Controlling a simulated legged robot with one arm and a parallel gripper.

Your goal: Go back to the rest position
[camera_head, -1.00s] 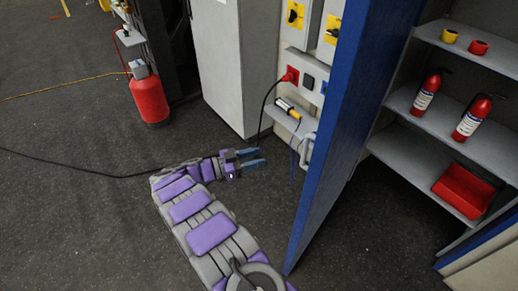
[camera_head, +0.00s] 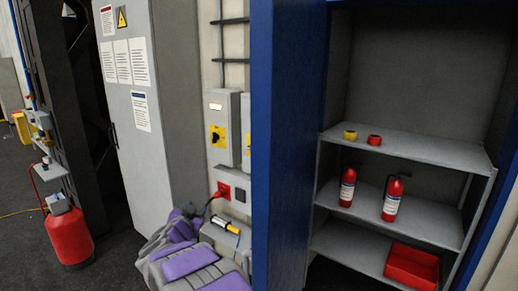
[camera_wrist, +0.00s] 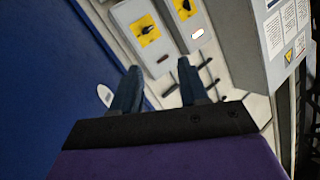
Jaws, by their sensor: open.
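My gripper (camera_wrist: 159,67) shows in the wrist view with its two dark blue fingers apart and nothing between them. Beyond the fingers are grey switch boxes with yellow plates, and the blue cabinet side fills the left. In the head view, my purple and grey arm (camera_head: 192,262) is folded low at the bottom, in front of the wall sockets. My fingers cannot be made out in that view.
A blue cabinet (camera_head: 288,150) stands right of my arm, its shelves holding two fire extinguishers, two tape rolls and a red bin (camera_head: 411,266). A grey cabinet (camera_head: 150,165) with paper notices stands behind left. A red cylinder (camera_head: 70,238) stands at far left.

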